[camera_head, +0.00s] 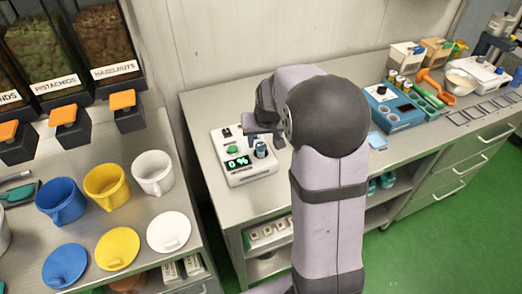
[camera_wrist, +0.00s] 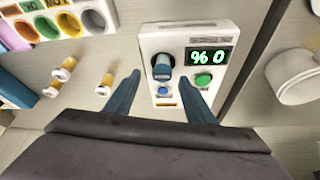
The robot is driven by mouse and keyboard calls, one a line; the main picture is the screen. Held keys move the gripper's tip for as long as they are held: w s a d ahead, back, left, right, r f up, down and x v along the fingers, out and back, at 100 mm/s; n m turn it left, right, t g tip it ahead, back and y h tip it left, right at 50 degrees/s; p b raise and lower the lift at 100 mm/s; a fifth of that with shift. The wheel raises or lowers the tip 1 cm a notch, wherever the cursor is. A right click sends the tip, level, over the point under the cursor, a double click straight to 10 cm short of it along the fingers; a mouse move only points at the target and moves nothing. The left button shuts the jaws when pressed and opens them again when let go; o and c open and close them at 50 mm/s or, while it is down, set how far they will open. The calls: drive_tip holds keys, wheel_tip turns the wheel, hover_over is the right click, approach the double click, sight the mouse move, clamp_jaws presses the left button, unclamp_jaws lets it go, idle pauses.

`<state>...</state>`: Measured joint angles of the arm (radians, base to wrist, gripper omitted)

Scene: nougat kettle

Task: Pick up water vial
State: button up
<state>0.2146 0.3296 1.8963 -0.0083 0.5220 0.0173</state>
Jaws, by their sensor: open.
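No vial can be surely told as the water vial. In the head view my gripper (camera_head: 262,118) is above the instrument (camera_head: 246,176), partly hidden by my wrist.
The instrument's green display (camera_wrist: 212,56) reads 0 %. A rack with coloured holes (camera_wrist: 40,30) stands at upper left in the wrist view. Blue (camera_head: 62,200), yellow (camera_head: 106,182) and white (camera_head: 153,172) cups stand on the left counter. A blue block (camera_head: 392,110) stands right of my arm.

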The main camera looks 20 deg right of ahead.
sight(261, 144)
drive_tip(key=shift+a+p+x, duration=0.2)
drive_tip(key=shift+p+x, duration=0.8)
drive_tip(key=shift+x, duration=1.4)
drive_tip(key=shift+w, duration=0.15)
drive_tip(key=c, duration=1.2)
drive_tip(key=shift+c, duration=0.2)
drive_tip(key=shift+r, duration=0.2)
